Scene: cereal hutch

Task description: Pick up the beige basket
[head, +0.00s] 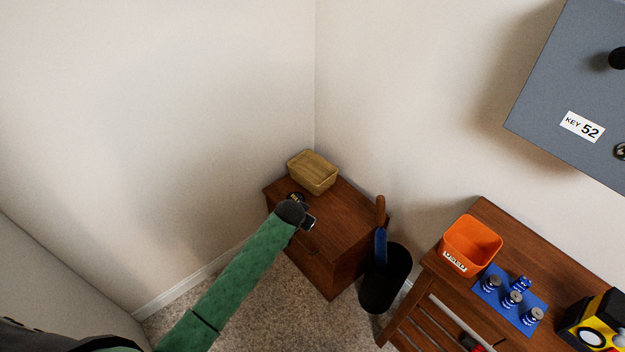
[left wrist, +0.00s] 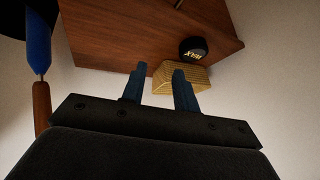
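The beige basket (head: 312,174) is a woven rectangular tub on top of the brown wooden cabinet (head: 345,222), near the room's corner. My left gripper (head: 308,222) is over the front part of the cabinet top, short of the basket in the head view. In the left wrist view the basket (left wrist: 200,76) shows beyond and between the fingertips, partly hidden by them. My left gripper (left wrist: 158,75) has its two fingers apart, with nothing visibly held. My right gripper is not in view.
A black round tin (left wrist: 193,49) sits on the cabinet close to the basket, partly hidden in the head view. A black bin (head: 385,280) with handled tools stands right of the cabinet. An orange bin (head: 470,243) is on a wooden table. A grey key box (head: 570,90) is on the wall.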

